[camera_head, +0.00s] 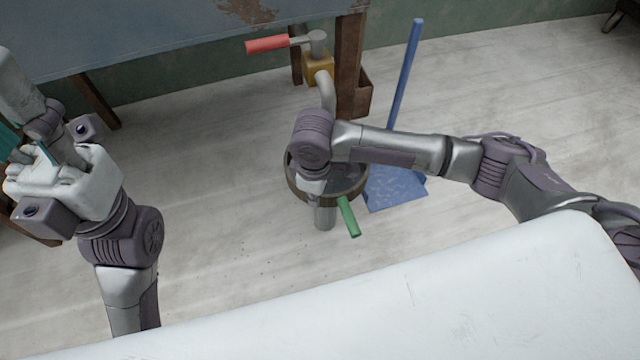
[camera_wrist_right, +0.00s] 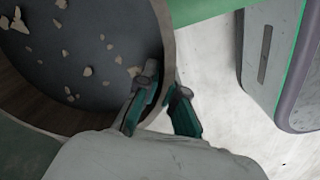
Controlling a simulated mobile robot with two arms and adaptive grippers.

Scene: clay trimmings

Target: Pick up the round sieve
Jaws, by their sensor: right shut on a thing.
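The round sieve (camera_head: 293,184) has a brown rim and a dark bottom. It shows in the head view below the middle of the picture's top half, partly covered by my right arm. In the right wrist view its rim (camera_wrist_right: 164,32) curves around a dark bottom strewn with small pale clay bits. My right gripper (camera_wrist_right: 164,90) has one finger inside the rim and one outside, and is shut on the rim. In the head view the sieve's height above the floor is unclear. My left gripper (camera_head: 48,165) is at the far left, away from the sieve; its finger opening is unclear.
A blue long-handled dustpan (camera_head: 395,188) is right of the sieve. A green handle (camera_head: 348,216) and grey cylinder (camera_head: 325,216) show at its near side. A table (camera_head: 180,35), red-handled tool (camera_head: 268,44) and yellow block (camera_head: 317,68) are behind. Floor at left is mostly clear.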

